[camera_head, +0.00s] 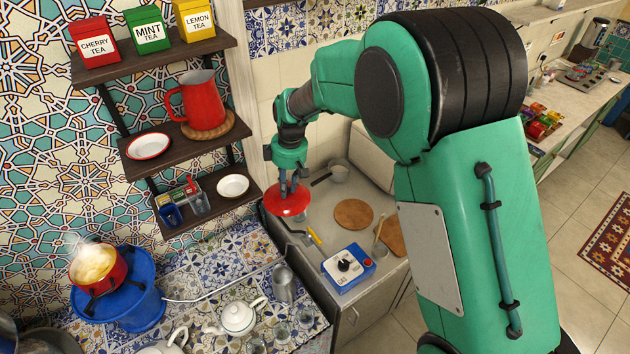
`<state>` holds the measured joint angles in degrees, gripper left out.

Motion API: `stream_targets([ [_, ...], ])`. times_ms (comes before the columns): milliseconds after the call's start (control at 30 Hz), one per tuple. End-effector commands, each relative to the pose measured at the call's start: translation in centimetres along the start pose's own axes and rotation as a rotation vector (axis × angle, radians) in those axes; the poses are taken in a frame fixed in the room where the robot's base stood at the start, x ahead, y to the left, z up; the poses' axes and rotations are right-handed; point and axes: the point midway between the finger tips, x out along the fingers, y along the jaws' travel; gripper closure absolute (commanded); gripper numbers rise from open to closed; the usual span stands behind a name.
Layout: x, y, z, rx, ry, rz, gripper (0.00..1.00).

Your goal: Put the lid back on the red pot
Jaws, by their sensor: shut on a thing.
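The red pot (112,284) stands open on a blue round stand (137,305) at the lower left. Pale, steaming contents show inside it. My gripper (288,190) is shut on a red lid (288,205) and holds it up, above the far edge of the counter area. The lid is well to the right of the pot and apart from it. The grip point on the lid is partly hidden by the fingers.
Wooden shelves (205,132) with tea boxes, a red pitcher (200,103) and plates stand between pot and gripper along the wall. A white teapot (238,317), a metal jug (284,284) and glasses occupy the tiled counter.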

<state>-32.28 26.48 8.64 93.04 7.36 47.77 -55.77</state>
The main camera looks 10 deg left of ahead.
Motion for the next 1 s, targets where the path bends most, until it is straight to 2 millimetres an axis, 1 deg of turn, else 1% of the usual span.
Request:
stream_targets([
  [33,0.1,-1.5,-1.6,-0.055,0.0,-0.007,1.0],
  [200,0.5,-6.0,-6.1,-0.229,0.001,-0.028,1.0],
  [467,0.8,-13.2,-12.1,-0.485,0.001,-0.059,1.0],
  [500,0.8,-14.4,-13.0,-0.524,0.001,-0.063,1.0],
  [667,0.9,-19.3,-16.5,-0.671,0.0,-0.082,1.0],
  [700,0.9,-20.6,-17.4,-0.701,0.0,-0.086,1.0],
  [867,1.1,-25.2,-21.1,-0.76,0.0,-0.093,1.0],
  [900,1.3,-26.3,-22.1,-0.756,0.0,-0.093,1.0],
  [967,1.5,-27.8,-23.7,-0.737,0.0,-0.091,1.0],
  [1000,1.7,-28.7,-24.8,-0.712,0.0,-0.089,1.0],
])
